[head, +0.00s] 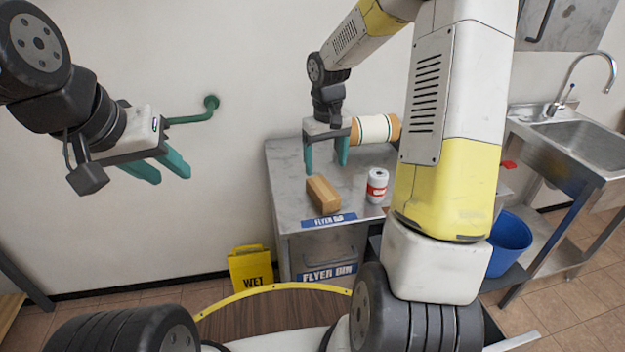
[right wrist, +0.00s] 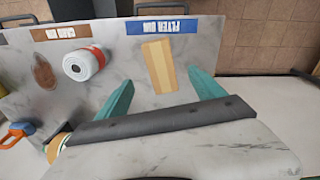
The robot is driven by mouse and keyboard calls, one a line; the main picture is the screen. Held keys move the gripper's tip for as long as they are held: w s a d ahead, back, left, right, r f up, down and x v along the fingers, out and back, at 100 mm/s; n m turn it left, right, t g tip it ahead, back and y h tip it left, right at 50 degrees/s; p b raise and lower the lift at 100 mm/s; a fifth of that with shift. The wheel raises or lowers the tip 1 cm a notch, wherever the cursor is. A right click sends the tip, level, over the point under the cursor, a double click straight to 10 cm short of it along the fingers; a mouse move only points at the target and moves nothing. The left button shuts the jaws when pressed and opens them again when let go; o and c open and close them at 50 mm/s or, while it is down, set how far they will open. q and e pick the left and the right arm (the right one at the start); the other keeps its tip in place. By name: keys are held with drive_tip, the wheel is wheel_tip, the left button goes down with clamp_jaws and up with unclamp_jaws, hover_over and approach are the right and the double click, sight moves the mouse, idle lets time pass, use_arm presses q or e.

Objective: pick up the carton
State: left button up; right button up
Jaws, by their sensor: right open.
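The carton (head: 323,194) is a small tan box lying on the grey marbled counter (head: 290,179), near its front edge and behind the blue FLYER BIN label. In the right wrist view the carton (right wrist: 159,66) lies just beyond my fingertips, roughly between their lines, with a paler stripe along it. My right gripper (head: 325,168) is open and empty above and behind the carton, fingers pointing down; its teal fingers also show in the right wrist view (right wrist: 160,88). My left gripper (head: 165,173) is open and empty in the air at the left, away from the counter.
A tan and cream roll (head: 375,129) is beside my right gripper. A brown oval item (right wrist: 44,73) lies past the can. A yellow WET sign (head: 251,270) stands left of the counter; a blue bucket (head: 508,244) is right.

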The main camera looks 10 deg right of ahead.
sight(323, 187)
drive_tip(key=w+f, duration=0.1)
drive_tip(key=f, duration=0.2)
drive_tip(key=shift+w, duration=0.4)
wheel_tip(323, 187, down, 8)
drive_tip(key=shift+a+f, duration=0.1)
drive_tip(key=shift+c, duration=0.2)
drive_tip(key=c, duration=1.4)
